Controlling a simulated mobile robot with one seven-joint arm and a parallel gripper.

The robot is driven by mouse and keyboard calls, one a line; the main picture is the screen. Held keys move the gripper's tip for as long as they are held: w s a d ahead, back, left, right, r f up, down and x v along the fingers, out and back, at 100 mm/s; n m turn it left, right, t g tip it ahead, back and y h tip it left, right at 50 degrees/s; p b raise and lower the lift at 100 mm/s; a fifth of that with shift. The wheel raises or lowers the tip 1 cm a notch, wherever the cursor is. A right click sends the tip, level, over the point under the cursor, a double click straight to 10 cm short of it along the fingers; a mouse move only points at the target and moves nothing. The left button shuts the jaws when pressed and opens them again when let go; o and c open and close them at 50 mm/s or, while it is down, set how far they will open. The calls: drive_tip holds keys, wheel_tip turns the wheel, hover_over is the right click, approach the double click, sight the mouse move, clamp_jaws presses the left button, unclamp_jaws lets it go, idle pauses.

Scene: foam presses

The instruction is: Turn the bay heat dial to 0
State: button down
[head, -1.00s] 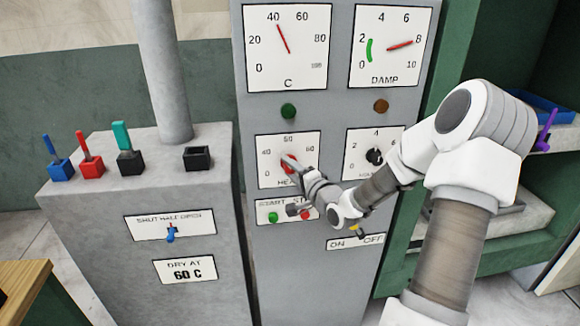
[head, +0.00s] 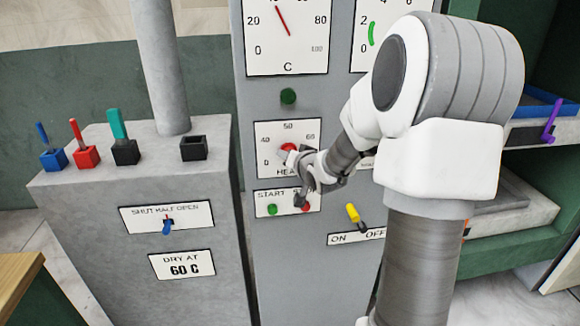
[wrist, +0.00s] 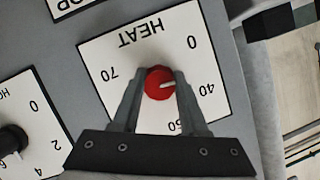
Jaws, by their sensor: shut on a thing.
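The bay heat dial is a red round knob (wrist: 158,82) on a white plate marked HEAT (wrist: 100,50), upside down in the wrist view. My gripper (wrist: 160,84) is shut on the knob, one finger on each side. The knob's white pointer points right in the wrist view, between 0 and 40 and nearer 40. In the head view the red knob (head: 288,148) shows partly behind my gripper (head: 295,156), which also covers part of the HEAT plate (head: 268,135).
A black dial (wrist: 12,140) is beside the HEAT plate. A grey console (head: 100,230) with coloured levers stands left.

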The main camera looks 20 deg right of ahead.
drive_tip(key=n+h+b, duration=0.1)
drive_tip(key=n+b, duration=0.1)
drive_tip(key=b, duration=0.2)
drive_tip(key=shift+f+g+b, duration=0.2)
drive_tip(key=shift+g+b, duration=0.1)
drive_tip(key=shift+b, duration=0.1)
drive_tip(key=shift+a+r+n+h+b, duration=0.1)
drive_tip(key=shift+n+h+b, duration=0.45)
drive_tip(key=shift+b, duration=0.4)
drive_tip(key=shift+r+n+h+p, duration=0.25)
drive_tip(key=shift+n+h+p, duration=0.1)
drive_tip(key=shift+n, duration=0.2)
drive_tip(key=shift+g+p, duration=0.3)
drive_tip(key=shift+f+n+h+p, duration=0.1)
drive_tip(key=shift+n+h+p, duration=0.2)
drive_tip(key=shift+n, duration=0.1)
drive_tip(key=shift+c, duration=2.2)
unclamp_jaws()
